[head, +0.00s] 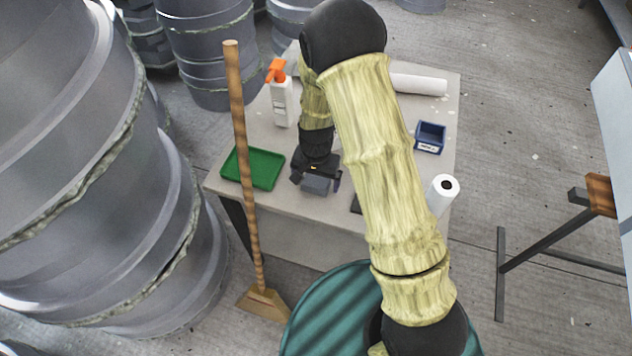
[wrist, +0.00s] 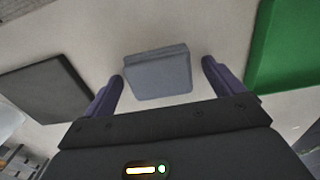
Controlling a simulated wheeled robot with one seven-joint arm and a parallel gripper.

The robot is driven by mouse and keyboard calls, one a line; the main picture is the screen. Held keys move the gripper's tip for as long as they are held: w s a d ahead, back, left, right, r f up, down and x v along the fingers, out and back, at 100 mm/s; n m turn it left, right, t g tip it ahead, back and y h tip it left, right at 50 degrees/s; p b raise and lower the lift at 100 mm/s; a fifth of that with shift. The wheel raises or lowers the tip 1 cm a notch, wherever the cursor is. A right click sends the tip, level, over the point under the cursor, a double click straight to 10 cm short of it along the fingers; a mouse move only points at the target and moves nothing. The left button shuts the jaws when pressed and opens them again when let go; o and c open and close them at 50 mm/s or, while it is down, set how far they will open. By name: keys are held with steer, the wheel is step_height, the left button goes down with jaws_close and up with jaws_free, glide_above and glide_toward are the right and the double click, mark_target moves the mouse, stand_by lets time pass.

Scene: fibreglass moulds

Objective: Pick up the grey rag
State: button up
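The grey rag (wrist: 158,73) looks like a folded, flat block and lies on the table between my two fingers in the wrist view. In the head view it shows as a small grey patch (head: 316,187) just below my gripper (head: 318,173), partly hidden by it. My gripper (wrist: 162,70) is open in the wrist view, with one finger on each side of the rag and a gap on both sides. The fingers do not touch it.
A green tray (head: 254,168) lies left of my gripper. A dark flat thing (wrist: 47,92) lies on the other side. The table (head: 432,168) also holds a spray bottle (head: 282,103), a blue bin (head: 430,137) and white rolls (head: 418,84). A broom (head: 247,165) stands in front.

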mark_target(316, 180)
steer(key=c, duration=1)
steer(key=shift+o, duration=0.2)
step_height(316, 180, up, 10)
